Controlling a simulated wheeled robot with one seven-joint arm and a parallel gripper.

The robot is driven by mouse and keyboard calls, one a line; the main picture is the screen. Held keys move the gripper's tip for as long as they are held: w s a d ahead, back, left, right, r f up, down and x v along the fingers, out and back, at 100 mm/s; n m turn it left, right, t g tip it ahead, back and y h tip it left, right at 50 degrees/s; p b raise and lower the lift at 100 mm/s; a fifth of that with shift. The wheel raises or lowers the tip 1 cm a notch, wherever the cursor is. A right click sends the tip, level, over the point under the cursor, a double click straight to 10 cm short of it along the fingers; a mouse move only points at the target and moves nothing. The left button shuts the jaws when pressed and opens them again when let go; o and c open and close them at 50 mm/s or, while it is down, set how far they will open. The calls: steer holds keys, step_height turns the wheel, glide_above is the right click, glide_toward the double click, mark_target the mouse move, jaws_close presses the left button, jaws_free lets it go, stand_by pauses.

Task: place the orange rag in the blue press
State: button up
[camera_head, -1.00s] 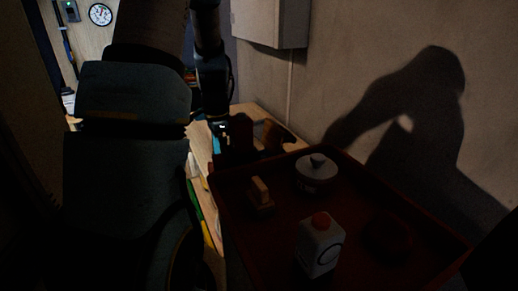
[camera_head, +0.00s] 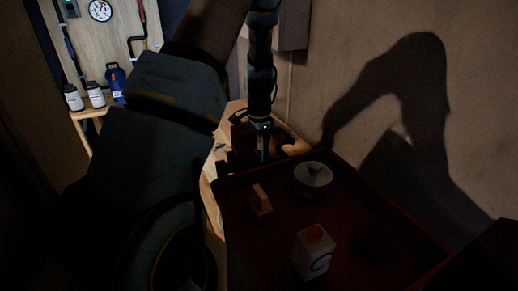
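My gripper (camera_head: 264,142) points down in the head view, just behind the far left edge of the dark red tray. Its fingers are small and dark, and I cannot tell whether they are open or shut or hold anything. I cannot make out the orange rag for certain. A blue object (camera_head: 116,83) stands upright on a wooden shelf at the back left; I cannot tell whether it is the blue press. My own arm hides much of the left and middle of the view.
The red tray (camera_head: 330,285) holds a white lidded pot (camera_head: 313,178), a wooden block-like item (camera_head: 260,200), a white bottle with a red cap (camera_head: 313,252) and a dark round shape (camera_head: 375,242). White jars (camera_head: 73,97) stand near the blue object. A wall (camera_head: 345,75) bounds the right.

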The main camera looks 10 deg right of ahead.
mark_target(259, 155)
steer(key=shift+f, duration=0.2)
steer(key=o, duration=1.1)
steer(key=shift+r, duration=0.15)
step_height(259, 155, up, 12)
steer(key=b, duration=0.3)
